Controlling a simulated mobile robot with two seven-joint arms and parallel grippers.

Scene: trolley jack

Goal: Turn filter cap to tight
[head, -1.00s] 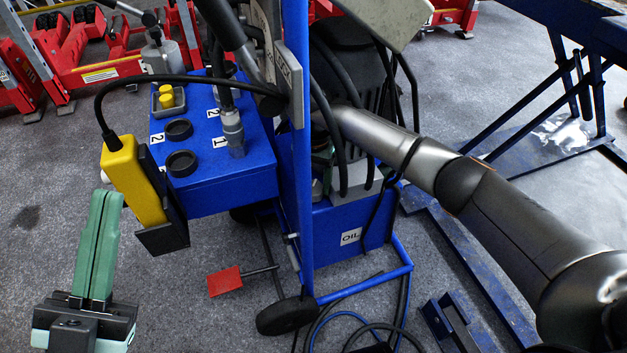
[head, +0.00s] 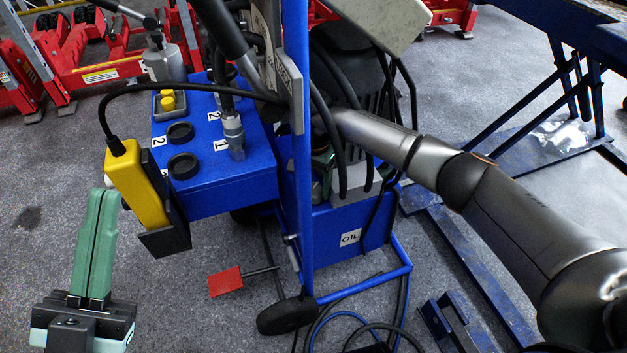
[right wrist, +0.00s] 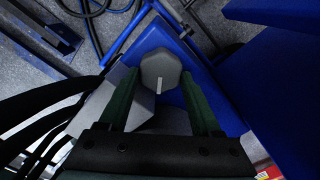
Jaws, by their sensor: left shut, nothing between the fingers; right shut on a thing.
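The filter cap (right wrist: 161,66) is a grey, many-sided knob with a white mark. In the right wrist view the mark points down toward my gripper's base. My right gripper (right wrist: 159,75) has its green fingers on either side of the cap, shut on it. In the head view this gripper is mostly hidden behind the blue post and black hoses; only a bit of green (head: 322,160) shows. The cap cannot be seen there. My left gripper (head: 103,194) is shut and empty, at the lower left, in front of the yellow pendant.
A blue cabinet (head: 220,185) with black knobs carries a yellow pendant (head: 137,183). The blue post (head: 298,200) and black hoses stand close to my right arm. A blue oil tank (head: 350,238) sits below. Bare floor (head: 50,150) lies at left.

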